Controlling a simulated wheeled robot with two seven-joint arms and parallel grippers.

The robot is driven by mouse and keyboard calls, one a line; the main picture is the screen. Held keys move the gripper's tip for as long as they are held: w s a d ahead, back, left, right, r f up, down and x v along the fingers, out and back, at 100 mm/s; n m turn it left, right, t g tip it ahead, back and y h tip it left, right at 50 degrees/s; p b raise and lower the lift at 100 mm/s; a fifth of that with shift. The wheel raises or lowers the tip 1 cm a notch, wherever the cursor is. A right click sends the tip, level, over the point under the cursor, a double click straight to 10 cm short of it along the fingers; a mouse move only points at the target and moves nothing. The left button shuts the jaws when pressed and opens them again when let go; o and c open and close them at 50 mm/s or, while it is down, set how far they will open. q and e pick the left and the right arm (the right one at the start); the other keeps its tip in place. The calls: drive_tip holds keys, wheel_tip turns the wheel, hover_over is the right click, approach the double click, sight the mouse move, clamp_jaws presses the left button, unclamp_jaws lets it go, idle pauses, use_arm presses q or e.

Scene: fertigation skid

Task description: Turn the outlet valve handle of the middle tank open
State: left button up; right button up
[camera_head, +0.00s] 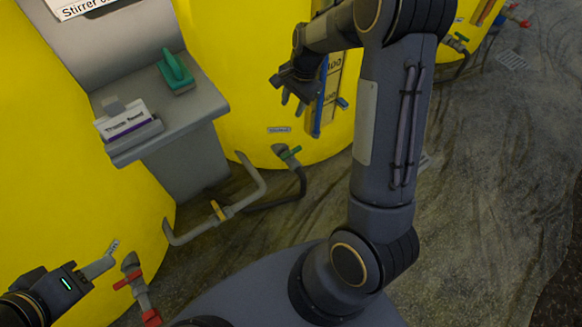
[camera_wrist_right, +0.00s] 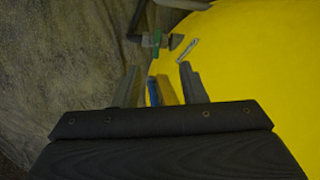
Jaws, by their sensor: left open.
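The middle yellow tank (camera_head: 245,105) has a low outlet valve with a green handle (camera_head: 290,153). The handle appears to lie across the pipe; it also shows beyond my fingers in the right wrist view (camera_wrist_right: 156,38). My right gripper (camera_head: 292,100) hangs in front of the middle tank, above the valve and apart from it. Its fingers stand apart with nothing held between them, also in the right wrist view (camera_wrist_right: 160,82). My left gripper (camera_head: 108,264) is at lower left, close to the left tank's red-handled valve (camera_head: 127,279); its fingers overlap in view.
A grey console (camera_head: 190,150) with a green-handled block (camera_head: 176,72) and a label holder (camera_head: 130,125) stands left of the middle tank. Grey pipe (camera_head: 245,203) and a dark hose (camera_head: 275,204) run low. A blue tube (camera_head: 318,115) and scale stand beside my right gripper.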

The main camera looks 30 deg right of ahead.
sight(291, 152)
drive_tip(key=w+f+m+b, duration=0.1)
drive_tip(key=f+b, duration=0.1)
drive_tip(key=f, duration=0.5)
drive_tip(key=w+d+f+g+h+b, duration=0.1)
drive_tip(key=f+b, duration=0.2)
drive_tip(key=f, duration=0.4)
drive_tip(key=w+f+m+b, duration=0.1)
drive_tip(key=w+f+b, duration=0.1)
drive_tip(key=f, duration=0.6)
drive_tip(key=shift+w+d+m+h+b, duration=0.1)
drive_tip(key=shift+d+m+h+b, duration=0.25)
drive_tip(key=shift+b, duration=0.25)
wheel_tip(291, 152, down, 7)
drive_tip(key=b, duration=0.3)
drive_tip(key=shift+f+b, duration=0.2)
drive_tip(key=shift+b, duration=0.1)
use_arm(q)
wheel_tip(291, 152, down, 15)
use_arm(e)
drive_tip(key=shift+r, duration=0.1)
clamp_jaws()
